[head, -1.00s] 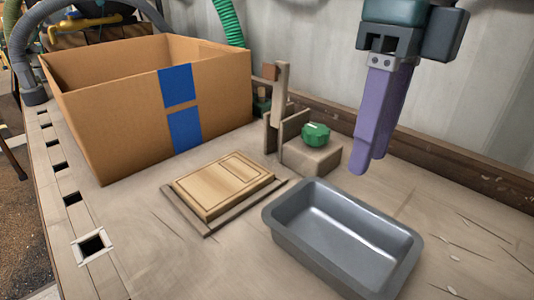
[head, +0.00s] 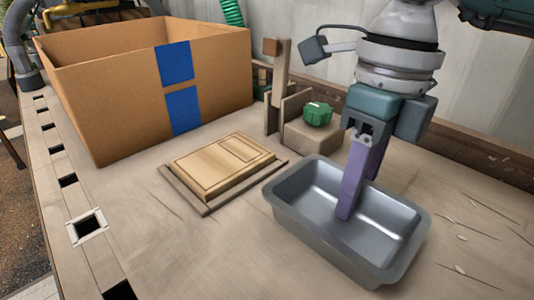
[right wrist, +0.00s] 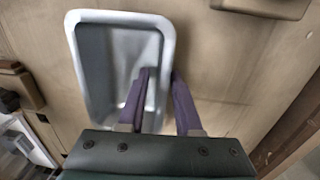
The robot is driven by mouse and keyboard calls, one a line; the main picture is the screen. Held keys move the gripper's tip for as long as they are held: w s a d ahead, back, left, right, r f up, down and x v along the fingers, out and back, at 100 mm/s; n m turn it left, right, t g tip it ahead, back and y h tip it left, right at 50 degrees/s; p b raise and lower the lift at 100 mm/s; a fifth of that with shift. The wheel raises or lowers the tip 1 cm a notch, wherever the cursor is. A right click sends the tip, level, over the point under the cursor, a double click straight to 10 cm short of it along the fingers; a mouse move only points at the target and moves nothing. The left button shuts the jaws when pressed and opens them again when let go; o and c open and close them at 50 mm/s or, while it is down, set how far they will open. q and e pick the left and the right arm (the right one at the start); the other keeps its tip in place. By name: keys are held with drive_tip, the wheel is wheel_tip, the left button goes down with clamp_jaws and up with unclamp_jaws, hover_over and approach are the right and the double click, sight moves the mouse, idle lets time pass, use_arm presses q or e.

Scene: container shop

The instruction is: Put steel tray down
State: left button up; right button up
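The steel tray (head: 290,215) is a grey, empty, rectangular pan. It sits upright on the wooden bench, in the right half of the head view. It also shows in the right wrist view (right wrist: 105,60). My right gripper (head: 358,190) points down at the tray's far wall. Its purple fingers (right wrist: 160,80) straddle that wall, one inside the tray and one outside. The fingers stand apart and look open around the wall; firm contact is not visible. The outer fingertip is hidden behind the tray in the head view. My left gripper is not in view.
A wooden board (head: 225,165) lies left of the tray. A large cardboard box (head: 120,100) with blue tape stands at the back left. A wooden fixture with a green knob (head: 318,114) stands behind the tray. Bare bench (head: 180,260) lies in front.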

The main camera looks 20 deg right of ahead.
clamp_jaws()
idle(1.2)
